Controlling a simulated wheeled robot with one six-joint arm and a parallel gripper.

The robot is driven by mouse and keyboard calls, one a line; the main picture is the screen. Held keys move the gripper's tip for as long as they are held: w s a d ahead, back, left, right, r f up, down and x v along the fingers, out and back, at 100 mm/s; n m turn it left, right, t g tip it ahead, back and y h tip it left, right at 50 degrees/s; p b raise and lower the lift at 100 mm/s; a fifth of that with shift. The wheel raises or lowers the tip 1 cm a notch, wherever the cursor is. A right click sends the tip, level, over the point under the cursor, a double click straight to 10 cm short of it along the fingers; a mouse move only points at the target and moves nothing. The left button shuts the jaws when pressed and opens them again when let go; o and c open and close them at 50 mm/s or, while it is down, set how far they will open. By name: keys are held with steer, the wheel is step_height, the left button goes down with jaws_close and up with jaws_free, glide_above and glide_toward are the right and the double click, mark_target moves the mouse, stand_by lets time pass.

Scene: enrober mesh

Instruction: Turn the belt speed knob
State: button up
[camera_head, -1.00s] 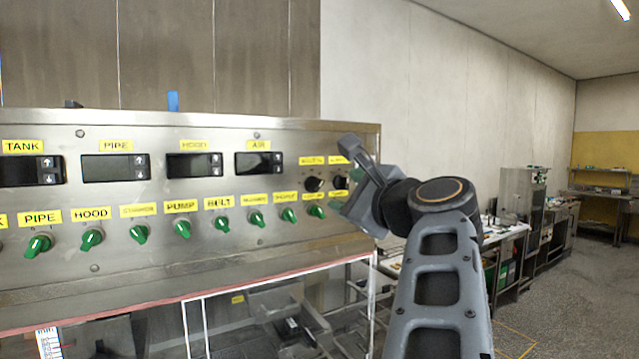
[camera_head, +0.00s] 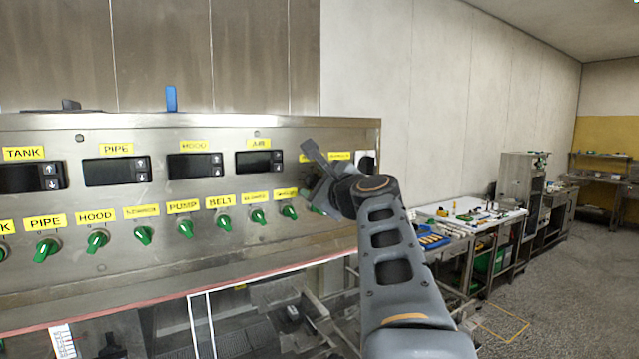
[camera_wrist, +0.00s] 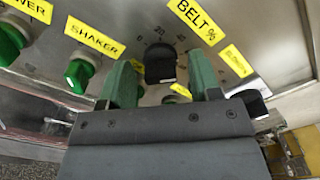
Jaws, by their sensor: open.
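The belt speed knob (camera_wrist: 160,66) is black, with a printed number scale around it. It sits under a yellow "BELT %" label (camera_wrist: 196,20) on the steel control panel (camera_head: 330,240). In the wrist view my gripper (camera_wrist: 162,78) is open, with one green finger on each side of the knob. I cannot tell whether either finger touches it. In the head view my gripper (camera_head: 316,172) is at the panel's right end and hides the knob.
A second black knob (camera_wrist: 252,102) is close to the right finger. A green shaker knob (camera_wrist: 79,74) is left of the left finger. A row of green knobs runs along the panel. A worktable (camera_head: 470,215) with small items stands behind, to the right.

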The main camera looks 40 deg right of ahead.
steer(key=c, duration=0.9)
steer(key=shift+f+n+b, duration=0.1)
steer(key=shift+n+b, duration=0.2)
steer(key=shift+b, duration=0.15)
steer(key=shift+f+n+b, duration=0.15)
steer(key=shift+n+b, duration=0.95)
steer(key=shift+b, duration=0.05)
steer(key=n+b, duration=0.4)
steer(key=n, duration=0.1)
steer(key=shift+b, duration=0.3)
steer(key=n+b, duration=0.2)
steer(key=n, duration=0.2)
steer(key=shift+n+b, duration=0.35)
steer(key=shift+n, duration=0.05)
steer(key=shift+n+b, duration=0.7)
steer(key=shift+n, duration=0.8)
steer(key=shift+r, duration=0.2)
